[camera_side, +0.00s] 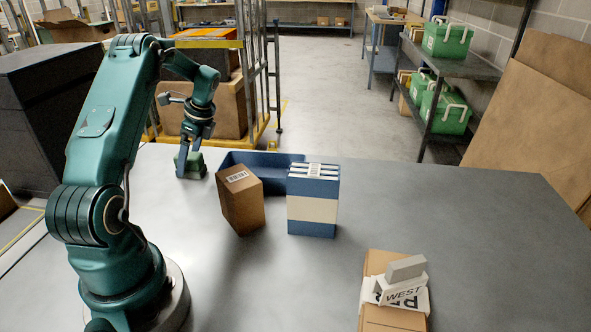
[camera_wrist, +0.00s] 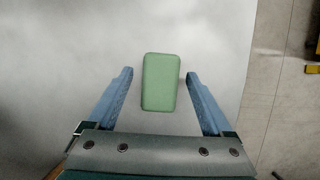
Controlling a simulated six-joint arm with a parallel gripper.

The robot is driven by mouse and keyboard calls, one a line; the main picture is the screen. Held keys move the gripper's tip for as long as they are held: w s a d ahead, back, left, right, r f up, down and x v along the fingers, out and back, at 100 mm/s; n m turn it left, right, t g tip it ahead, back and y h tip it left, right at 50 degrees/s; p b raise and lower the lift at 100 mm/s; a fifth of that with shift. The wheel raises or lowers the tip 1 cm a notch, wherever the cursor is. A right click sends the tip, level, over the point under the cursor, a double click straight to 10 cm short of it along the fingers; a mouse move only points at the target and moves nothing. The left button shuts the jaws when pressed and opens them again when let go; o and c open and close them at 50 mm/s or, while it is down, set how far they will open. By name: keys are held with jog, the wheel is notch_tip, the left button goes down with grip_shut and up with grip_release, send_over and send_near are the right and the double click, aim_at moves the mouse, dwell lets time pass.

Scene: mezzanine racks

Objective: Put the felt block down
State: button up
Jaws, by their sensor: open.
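The felt block is a green rounded block (camera_wrist: 160,82), seen from above in the wrist view, resting on the grey table. In the side view the green block (camera_side: 190,168) stands near the table's far left edge. My gripper (camera_wrist: 160,80) is open, with one blue finger on each side of the block and a visible gap on both sides. In the side view my gripper (camera_side: 189,150) is right over the block, pointing down, and partly hides it.
A blue tray (camera_side: 262,158) stands right of the block. A brown carton (camera_side: 241,200) and a blue and white box (camera_side: 312,208) stand in front of it. A brown box (camera_side: 393,318) with labelled pieces on it lies near the front. The table's right side is clear.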

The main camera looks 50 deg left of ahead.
jog(key=w+d+r+n+t, duration=0.1)
jog(key=w+d+r, duration=0.2)
jog(key=d+r, duration=0.3)
jog(key=w+d+r+t, duration=0.1)
jog(key=w+d+r, duration=0.25)
jog(key=r, duration=0.45)
jog(key=s+d+r+n+t, duration=0.2)
jog(key=d+r+n+t, duration=0.1)
jog(key=d, duration=0.8)
jog(key=s+d+f+n+t+h, duration=0.1)
jog(key=s+d+n+t, duration=0.1)
jog(key=s+d, duration=0.2)
jog(key=s+d+f+n+t+h, duration=0.1)
jog(key=s+d+f+n+h, duration=0.1)
jog(key=d, duration=0.8)
jog(key=s+n, duration=0.1)
jog(key=s, duration=0.1)
jog(key=shift+s+d+f+t, duration=0.2)
jog(key=shift+s+d+t, duration=0.1)
jog(key=shift+t, duration=0.1)
